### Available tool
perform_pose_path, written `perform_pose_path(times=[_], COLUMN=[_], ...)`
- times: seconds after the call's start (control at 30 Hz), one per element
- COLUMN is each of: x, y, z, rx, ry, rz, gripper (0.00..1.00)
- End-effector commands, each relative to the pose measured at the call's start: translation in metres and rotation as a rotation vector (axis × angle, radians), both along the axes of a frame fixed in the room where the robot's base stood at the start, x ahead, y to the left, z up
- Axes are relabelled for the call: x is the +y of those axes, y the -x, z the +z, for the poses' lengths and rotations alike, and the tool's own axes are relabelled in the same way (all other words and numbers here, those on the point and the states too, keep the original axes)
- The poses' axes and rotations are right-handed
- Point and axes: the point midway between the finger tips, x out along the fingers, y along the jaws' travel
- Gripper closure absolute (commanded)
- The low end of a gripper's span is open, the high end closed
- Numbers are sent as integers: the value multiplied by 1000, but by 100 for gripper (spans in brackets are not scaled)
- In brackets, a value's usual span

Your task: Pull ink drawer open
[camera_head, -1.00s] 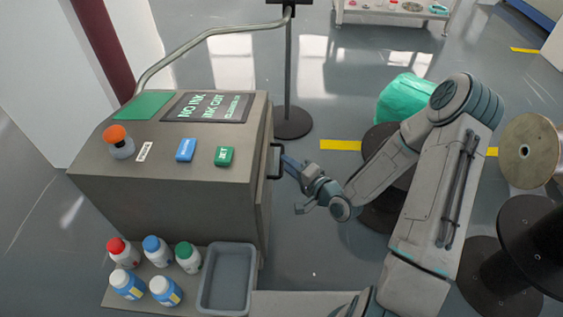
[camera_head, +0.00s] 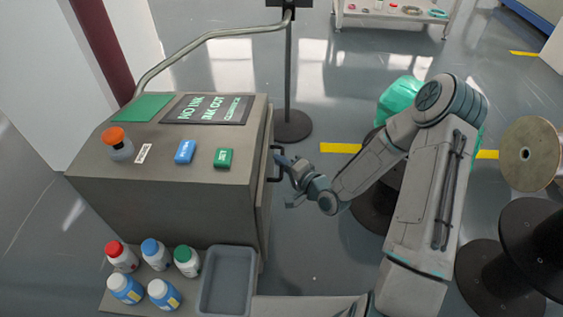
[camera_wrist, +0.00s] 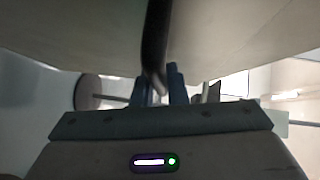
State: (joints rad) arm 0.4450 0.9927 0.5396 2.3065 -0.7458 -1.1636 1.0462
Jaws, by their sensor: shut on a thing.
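The ink drawer's black handle (camera_head: 277,163) is on the right side of the grey printer cabinet (camera_head: 165,180). The handle also shows in the wrist view (camera_wrist: 154,50) as a dark bar running down between the fingers. My gripper (camera_head: 283,161) reaches the handle from the right, and its blue fingers (camera_wrist: 158,88) are shut on it. The drawer front is seen edge-on in the head view, and I cannot tell whether it stands out from the cabinet.
Several ink bottles (camera_head: 125,287) and a grey tray (camera_head: 228,280) stand on a low shelf in front of the cabinet. A post (camera_head: 289,70) on a round base stands behind. Dark cable reels (camera_head: 500,270) stand at the right.

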Motion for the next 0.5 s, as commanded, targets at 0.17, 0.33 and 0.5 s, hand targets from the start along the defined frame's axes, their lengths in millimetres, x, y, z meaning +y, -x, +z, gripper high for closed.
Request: perform_pose_path(times=[0.17, 0.33, 0.5], x=[-14, -45, -89], y=[0, 1, 3], z=[1, 1, 2], rx=[0, 2, 2], ry=[2, 2, 3], rz=[-2, -8, -10], gripper=[100, 100, 100])
